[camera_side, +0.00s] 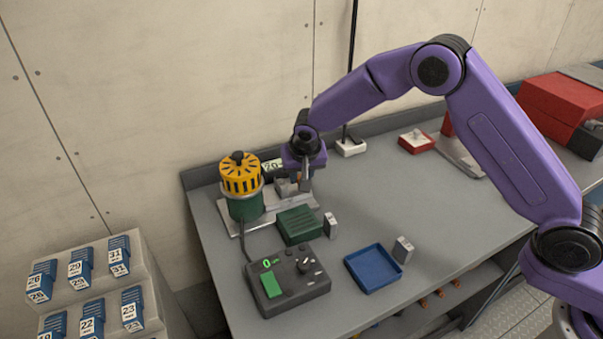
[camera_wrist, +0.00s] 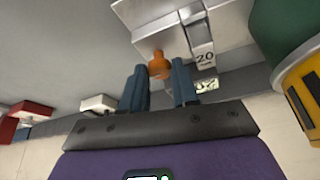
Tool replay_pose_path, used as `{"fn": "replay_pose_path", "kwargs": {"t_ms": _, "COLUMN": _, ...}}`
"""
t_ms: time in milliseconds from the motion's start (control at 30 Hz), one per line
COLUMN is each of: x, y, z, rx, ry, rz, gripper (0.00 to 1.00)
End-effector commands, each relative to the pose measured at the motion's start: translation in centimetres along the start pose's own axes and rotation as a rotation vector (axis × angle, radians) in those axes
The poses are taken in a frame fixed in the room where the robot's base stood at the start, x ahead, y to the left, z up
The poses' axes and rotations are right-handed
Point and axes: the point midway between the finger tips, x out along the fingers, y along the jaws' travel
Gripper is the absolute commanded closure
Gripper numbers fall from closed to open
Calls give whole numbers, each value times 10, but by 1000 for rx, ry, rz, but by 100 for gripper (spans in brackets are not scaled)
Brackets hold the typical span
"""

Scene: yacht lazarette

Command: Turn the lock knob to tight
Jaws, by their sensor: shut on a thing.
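An orange lock knob (camera_wrist: 158,65) sticks out of a light grey metal block (camera_wrist: 150,15) in the wrist view. My gripper (camera_wrist: 160,78) has its two blue-grey fingers on either side of the knob and is shut on it. In the side view my gripper (camera_side: 305,184) is low at the right of the metal fixture (camera_side: 284,188), beside the machine with a yellow slotted cap (camera_side: 240,174) and green body (camera_side: 246,206). The knob is hidden there. A "20" label (camera_wrist: 205,59) is on a grey part beside the knob. I cannot read the knob's setting.
A dark control box (camera_side: 288,281) with a green display stands in front, near a green ribbed block (camera_side: 299,225) and a blue tray (camera_side: 373,268). A white-based thin pole (camera_side: 350,147) and a red tray (camera_side: 416,141) are behind. The bench's middle right is clear.

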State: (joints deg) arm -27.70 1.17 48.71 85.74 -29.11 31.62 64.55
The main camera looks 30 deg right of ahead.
Motion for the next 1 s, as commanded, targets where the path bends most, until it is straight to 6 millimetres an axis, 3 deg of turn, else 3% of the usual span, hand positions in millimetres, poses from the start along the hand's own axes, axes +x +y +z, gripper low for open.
{"fn": "replay_pose_path", "kwargs": {"t_ms": 333, "x": 0, "y": -2, "z": 2, "rx": 122, "ry": -3, "rz": 52, "gripper": 100}}
{"fn": "replay_pose_path", "kwargs": {"t_ms": 867, "x": 0, "y": -2, "z": 2, "rx": 141, "ry": -5, "rz": 60, "gripper": 100}}
{"fn": "replay_pose_path", "kwargs": {"t_ms": 900, "x": 0, "y": -2, "z": 2, "rx": 141, "ry": -5, "rz": 60, "gripper": 58}}
{"fn": "replay_pose_path", "kwargs": {"t_ms": 933, "x": 0, "y": -2, "z": 2, "rx": 141, "ry": -5, "rz": 60, "gripper": 48}}
{"fn": "replay_pose_path", "kwargs": {"t_ms": 1000, "x": 0, "y": -2, "z": 2, "rx": 141, "ry": -4, "rz": 59, "gripper": 46}}
